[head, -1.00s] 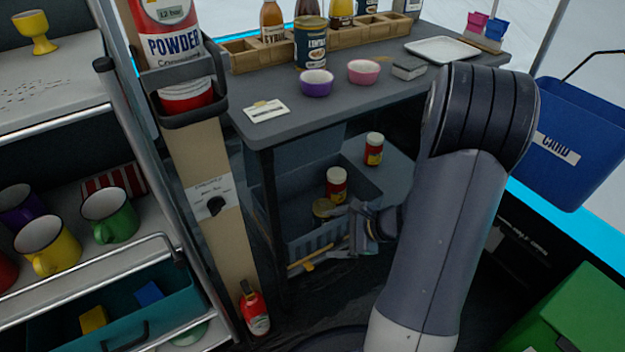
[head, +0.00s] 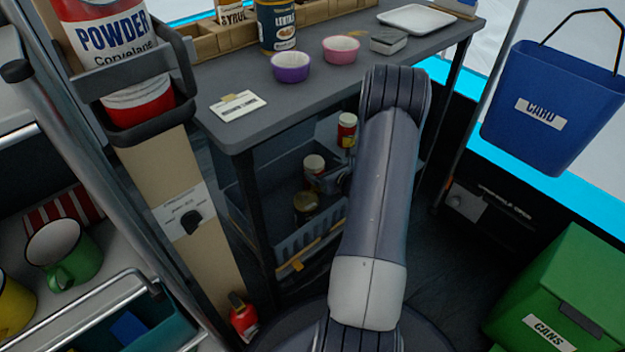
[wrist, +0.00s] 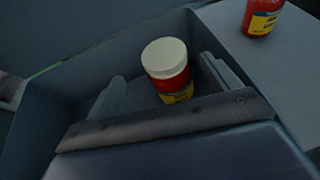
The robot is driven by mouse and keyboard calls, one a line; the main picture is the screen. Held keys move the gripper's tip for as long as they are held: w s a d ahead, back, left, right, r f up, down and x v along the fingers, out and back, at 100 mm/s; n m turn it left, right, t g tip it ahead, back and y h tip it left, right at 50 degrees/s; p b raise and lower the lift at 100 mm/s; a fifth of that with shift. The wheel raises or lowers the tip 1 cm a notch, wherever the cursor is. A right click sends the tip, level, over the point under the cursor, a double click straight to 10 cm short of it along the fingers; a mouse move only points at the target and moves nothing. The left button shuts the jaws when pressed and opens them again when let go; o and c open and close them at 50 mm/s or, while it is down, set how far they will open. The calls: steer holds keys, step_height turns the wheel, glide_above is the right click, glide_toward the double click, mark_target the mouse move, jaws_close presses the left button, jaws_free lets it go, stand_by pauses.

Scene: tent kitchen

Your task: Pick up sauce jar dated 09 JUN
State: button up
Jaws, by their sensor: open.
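A jar with a cream lid and red and yellow label (wrist: 170,76) stands in the grey crate (wrist: 62,90) in the wrist view. It also shows in the head view (head: 314,163), partly hidden by my gripper (head: 328,184). In the wrist view my gripper (wrist: 162,77) is open, one finger on each side of this jar, with gaps visible. A second red jar (wrist: 262,16) stands outside the crate on the shelf, also seen in the head view (head: 347,129). No date is readable on any jar.
The grey counter (head: 240,140) overhangs the shelf, carrying a purple bowl (head: 291,72), a pink bowl (head: 341,54) and a card (head: 238,106). A post with an extinguisher (head: 110,50) stands at the left.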

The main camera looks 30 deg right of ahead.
mark_target(316, 164)
steer(key=x, duration=0.1)
steer(key=b+x, duration=0.1)
steer(key=x, duration=0.1)
steer(key=b+x, duration=0.1)
steer(key=x, duration=0.1)
steer(key=shift+s+d+f, duration=0.15)
steer(key=shift+d+f, duration=0.05)
steer(key=shift+d, duration=0.05)
steer(key=shift+w+f+b, duration=0.1)
steer(key=shift+w+b, duration=0.25)
steer(key=shift+w, duration=0.15)
steer(key=shift+c, duration=0.5)
jaws_close()
